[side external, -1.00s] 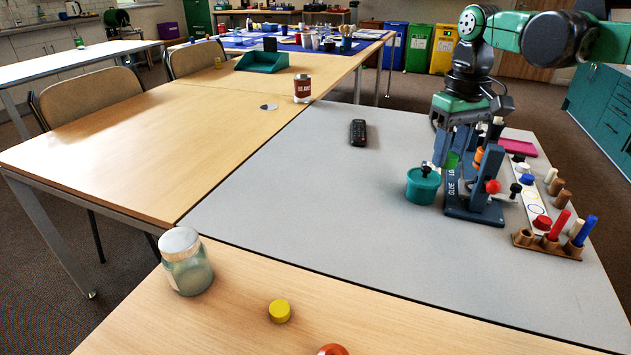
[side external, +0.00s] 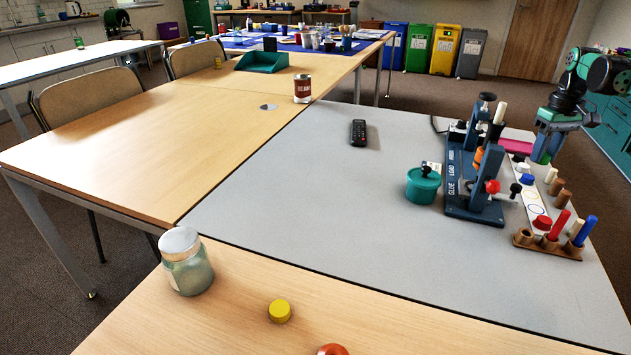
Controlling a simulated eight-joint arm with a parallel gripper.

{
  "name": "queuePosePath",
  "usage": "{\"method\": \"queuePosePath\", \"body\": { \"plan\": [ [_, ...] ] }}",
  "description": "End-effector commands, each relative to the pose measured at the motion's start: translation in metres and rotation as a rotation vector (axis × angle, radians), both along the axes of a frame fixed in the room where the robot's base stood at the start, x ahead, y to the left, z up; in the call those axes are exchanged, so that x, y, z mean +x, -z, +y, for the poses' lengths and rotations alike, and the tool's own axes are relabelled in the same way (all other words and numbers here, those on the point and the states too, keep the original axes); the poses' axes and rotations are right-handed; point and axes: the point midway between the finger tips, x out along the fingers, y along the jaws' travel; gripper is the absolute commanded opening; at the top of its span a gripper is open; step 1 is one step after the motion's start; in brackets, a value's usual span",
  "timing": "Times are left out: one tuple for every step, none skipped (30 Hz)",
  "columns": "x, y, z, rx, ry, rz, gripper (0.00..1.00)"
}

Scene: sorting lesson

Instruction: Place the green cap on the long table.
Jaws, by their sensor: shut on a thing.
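My gripper (side external: 546,148) is at the right, above the right edge of the grey work surface (side external: 330,220), behind the white strip with round marks. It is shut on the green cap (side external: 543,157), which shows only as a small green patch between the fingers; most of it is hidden. Wooden tabletops (side external: 120,160) adjoin the grey surface at left and front. I cannot tell which top is the long table.
A blue press stand (side external: 475,208) and teal pot (side external: 422,188) stand left of my gripper. A wooden peg rack (side external: 545,246) is in front. The grey middle is clear.

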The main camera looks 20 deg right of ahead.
Motion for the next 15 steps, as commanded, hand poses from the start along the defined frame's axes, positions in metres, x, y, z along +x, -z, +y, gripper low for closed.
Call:
{"method": "queuePosePath", "body": {
  "plan": [
    [-0.003,0.007,-0.015,0.0,0.011,0.0,0.0],
    [-0.004,0.01,-0.021,0.0,0.012,0.0,0.0],
    [-0.006,0.014,-0.029,0.0,0.015,0.0,0.0],
    [-0.008,0.016,-0.034,0.0,0.017,0.0,0.0],
    [-0.009,0.019,-0.038,0.0,0.018,0.0,0.0],
    [-0.011,0.021,-0.042,0.0,0.019,0.0,0.0],
    [-0.012,0.022,-0.045,0.0,0.02,0.0,0.0],
    [-0.012,0.024,-0.047,0.0,0.02,0.0,0.0],
    [-0.013,0.024,-0.048,0.0,0.02,0.0,0.0],
    [-0.013,0.025,-0.049,0.0,0.021,0.0,0.0],
    [-0.013,0.025,-0.05,0.0,0.021,0.0,0.0],
    [-0.013,0.025,-0.05,0.0,0.02,0.0,0.0],
    [-0.013,0.025,-0.05,0.0,0.02,0.0,0.0],
    [-0.013,0.025,-0.05,0.0,0.02,0.0,0.0],
    [-0.013,0.025,-0.05,0.0,0.02,0.0,0.0]
  ]
}}
